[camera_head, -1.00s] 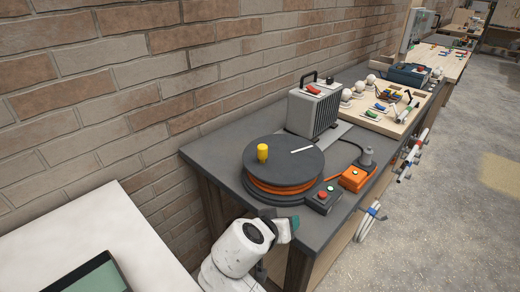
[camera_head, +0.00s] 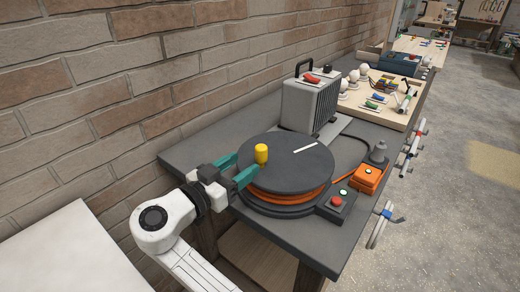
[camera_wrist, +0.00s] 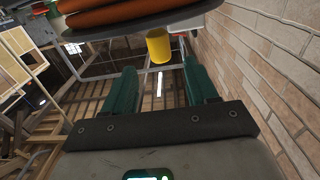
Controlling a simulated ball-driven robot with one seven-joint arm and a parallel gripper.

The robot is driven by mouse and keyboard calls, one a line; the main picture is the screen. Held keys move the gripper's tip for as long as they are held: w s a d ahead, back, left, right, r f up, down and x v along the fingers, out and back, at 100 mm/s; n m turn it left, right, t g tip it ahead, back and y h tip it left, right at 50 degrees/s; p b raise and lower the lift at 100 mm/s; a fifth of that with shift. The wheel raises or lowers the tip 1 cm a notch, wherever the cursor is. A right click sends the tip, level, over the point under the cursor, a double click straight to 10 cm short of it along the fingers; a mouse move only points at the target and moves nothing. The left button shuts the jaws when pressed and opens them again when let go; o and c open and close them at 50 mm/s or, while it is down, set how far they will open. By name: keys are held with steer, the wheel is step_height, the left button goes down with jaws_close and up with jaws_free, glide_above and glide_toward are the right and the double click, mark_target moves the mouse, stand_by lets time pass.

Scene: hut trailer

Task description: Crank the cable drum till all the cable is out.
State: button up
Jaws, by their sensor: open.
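The cable drum (camera_head: 290,166) lies flat on the dark bench top, with orange cable (camera_head: 295,197) wound under its grey top disc. A yellow crank knob (camera_head: 261,154) stands upright on the disc near its left edge. A white mark (camera_head: 305,147) lies on the disc at the far right. My gripper (camera_head: 238,168) is open at the drum's left edge, its teal fingers pointing toward the knob. In the wrist view the yellow knob (camera_wrist: 158,46) is ahead of and between the two open fingers (camera_wrist: 158,88).
A control box with red and green buttons (camera_head: 336,204) sits at the drum's front right. An orange box (camera_head: 367,180) and a grey heater-like unit (camera_head: 311,104) stand nearby. A brick wall (camera_head: 150,80) runs behind the bench. A white table (camera_head: 60,260) is at lower left.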

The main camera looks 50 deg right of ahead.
mark_target(257, 155)
steer(key=d+p, duration=0.1)
steer(key=d, duration=0.7)
steer(key=shift+d, duration=0.1)
steer(key=shift+c, duration=0.4)
jaws_close()
